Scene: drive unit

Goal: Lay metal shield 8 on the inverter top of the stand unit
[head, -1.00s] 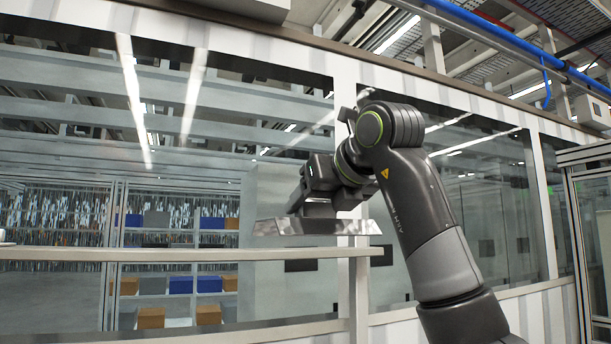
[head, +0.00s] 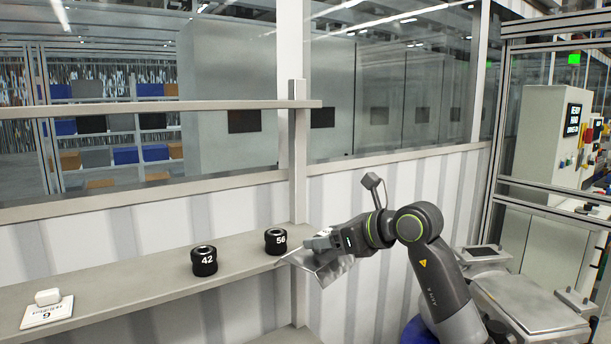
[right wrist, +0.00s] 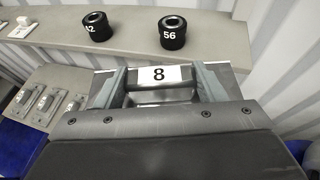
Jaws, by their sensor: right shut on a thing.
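Metal shield 8 (head: 330,268) is a shiny silver plate held in my right gripper (head: 322,243), tilted, close to the right end of a grey shelf. In the right wrist view the shield's raised grip with the white "8" label (right wrist: 158,74) sits between the two fingers of my right gripper (right wrist: 160,88), which is shut on it. Much of the plate is hidden behind the gripper there. I cannot make out the inverter top or the stand unit for certain. My left gripper is not in view.
The grey shelf (head: 130,270) bears black cylinders marked 42 (head: 204,261) and 56 (head: 276,241), and a labelled white piece (head: 48,310). Grey plates with handles (right wrist: 45,102) lie below the shelf. A metal frame (head: 485,150) and a control cabinet (head: 548,135) stand at right.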

